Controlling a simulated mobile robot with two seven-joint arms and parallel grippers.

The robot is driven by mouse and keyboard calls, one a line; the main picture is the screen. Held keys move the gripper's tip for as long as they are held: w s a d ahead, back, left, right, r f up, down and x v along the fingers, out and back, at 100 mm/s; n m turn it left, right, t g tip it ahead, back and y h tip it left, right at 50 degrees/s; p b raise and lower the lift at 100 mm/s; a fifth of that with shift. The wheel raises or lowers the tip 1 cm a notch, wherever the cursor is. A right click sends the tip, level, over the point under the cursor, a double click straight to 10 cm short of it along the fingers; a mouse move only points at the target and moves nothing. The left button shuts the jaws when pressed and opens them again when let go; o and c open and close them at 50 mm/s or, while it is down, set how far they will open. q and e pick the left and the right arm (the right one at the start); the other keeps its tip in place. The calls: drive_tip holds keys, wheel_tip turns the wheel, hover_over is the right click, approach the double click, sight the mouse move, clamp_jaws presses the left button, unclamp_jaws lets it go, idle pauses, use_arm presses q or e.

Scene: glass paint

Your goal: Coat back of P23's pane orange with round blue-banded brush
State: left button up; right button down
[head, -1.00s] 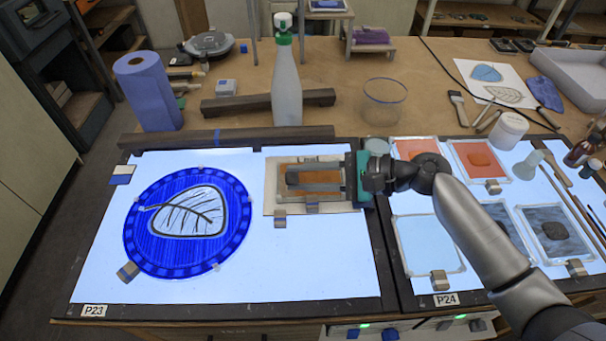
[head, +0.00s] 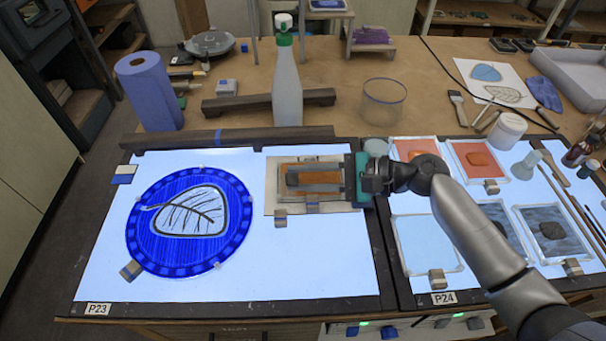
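The round blue pane (head: 150,222) with a pale, black-veined leaf lies on the lit panel (head: 325,262) labelled P23 (head: 98,309). My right gripper (head: 292,180) reaches in from the right, its two grey fingers pointing left above an orange patch (head: 318,166) on a beige-edged plate (head: 272,192). The fingers look spread, with orange showing between them; I see no brush in them. Whether they touch the plate cannot be told. I cannot make out a round blue-banded brush. My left gripper is out of view.
The panel labelled P24 (head: 444,298) holds several small panes and thin tools (head: 580,210) at right. Behind stand a green-capped bottle (head: 287,90), a glass jar (head: 384,103), a blue paper roll (head: 150,92) and dark bars (head: 235,137). P23's front right is clear.

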drive_tip(key=shift+f, duration=0.5)
idle(0.4)
drive_tip(key=shift+a, duration=0.1)
drive_tip(key=shift+a, duration=0.45)
drive_tip(key=shift+a+p, duration=0.35)
drive_tip(key=shift+a, duration=0.25)
wheel_tip(320, 180, up, 5)
drive_tip(key=p, duration=0.5)
